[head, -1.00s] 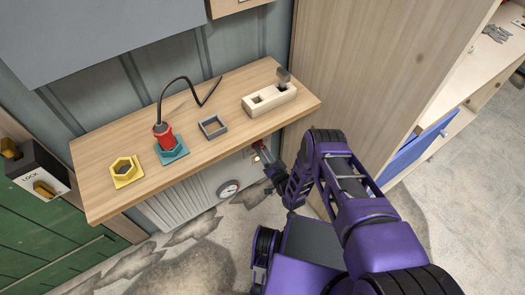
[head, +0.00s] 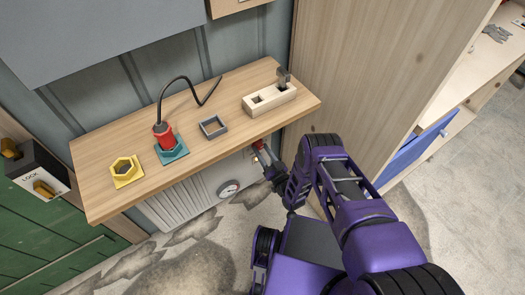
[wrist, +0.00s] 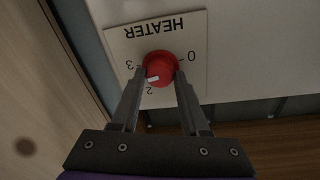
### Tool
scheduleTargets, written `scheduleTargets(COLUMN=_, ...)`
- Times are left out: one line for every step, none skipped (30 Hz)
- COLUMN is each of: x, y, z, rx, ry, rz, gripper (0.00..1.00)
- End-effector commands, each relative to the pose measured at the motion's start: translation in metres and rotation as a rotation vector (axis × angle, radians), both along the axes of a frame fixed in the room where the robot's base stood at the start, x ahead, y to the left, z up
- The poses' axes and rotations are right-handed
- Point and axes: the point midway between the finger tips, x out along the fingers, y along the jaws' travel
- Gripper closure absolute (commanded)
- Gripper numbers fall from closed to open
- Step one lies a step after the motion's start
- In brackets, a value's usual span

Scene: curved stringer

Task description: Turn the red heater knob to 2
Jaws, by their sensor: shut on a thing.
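The red heater knob (wrist: 160,66) sits on a white plate (wrist: 194,22) printed HEATER, which appears upside down in the wrist view. The digits 3, 2 and 0 show around the knob; 1 is not visible. A white mark on the knob's lower left faces toward the 2. My gripper (wrist: 161,74) is shut on the knob, with one finger on each side of it. In the head view the knob (head: 258,145) shows as a small red spot under the bench edge, partly hidden by my gripper (head: 264,154).
A tall wooden panel (head: 370,70) rises close to the right of my arm. The bench holds a red tool (head: 163,134) and several fixtures.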

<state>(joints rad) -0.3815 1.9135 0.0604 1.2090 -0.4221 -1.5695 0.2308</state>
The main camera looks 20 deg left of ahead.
Motion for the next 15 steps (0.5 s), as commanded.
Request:
scheduleTargets(x=0.0000, y=0.0005, z=-0.0002, rx=-0.029, ry=-0.035, rz=0.000, gripper=1.00)
scheduleTargets(x=-0.0001, y=0.0006, z=-0.0003, rx=-0.048, ry=-0.057, rz=0.000, gripper=1.00)
scheduleTargets(x=0.0000, y=0.0007, z=-0.0003, rx=-0.072, ry=-0.087, rz=0.001, gripper=1.00)
scheduleTargets(x=0.0000, y=0.0007, z=-0.0003, rx=-0.091, ry=-0.108, rz=0.001, gripper=1.00)
scheduleTargets(x=0.0001, y=0.0007, z=-0.0004, rx=-0.110, ry=-0.130, rz=0.002, gripper=1.00)
scheduleTargets(x=0.0000, y=0.0005, z=-0.0005, rx=-0.135, ry=-0.158, rz=0.002, gripper=1.00)
scheduleTargets(x=0.0001, y=0.0005, z=-0.0006, rx=-0.153, ry=-0.180, rz=0.001, gripper=1.00)
scheduleTargets(x=0.0002, y=0.0006, z=-0.0006, rx=-0.171, ry=-0.201, rz=0.001, gripper=1.00)
scheduleTargets(x=0.0002, y=0.0005, z=-0.0007, rx=-0.196, ry=-0.230, rz=0.001, gripper=1.00)
scheduleTargets(x=0.0003, y=0.0006, z=-0.0006, rx=-0.214, ry=-0.252, rz=0.001, gripper=1.00)
scheduleTargets(x=0.0004, y=0.0006, z=-0.0007, rx=-0.232, ry=-0.273, rz=0.000, gripper=1.00)
scheduleTargets(x=0.0004, y=0.0006, z=-0.0007, rx=-0.255, ry=-0.301, rz=0.000, gripper=1.00)
scheduleTargets(x=0.0004, y=0.0006, z=-0.0008, rx=-0.272, ry=-0.320, rz=0.001, gripper=1.00)
scheduleTargets(x=0.0003, y=0.0006, z=-0.0009, rx=-0.289, ry=-0.339, rz=0.000, gripper=1.00)
scheduleTargets(x=0.0002, y=0.0006, z=-0.0009, rx=-0.311, ry=-0.365, rz=0.001, gripper=1.00)
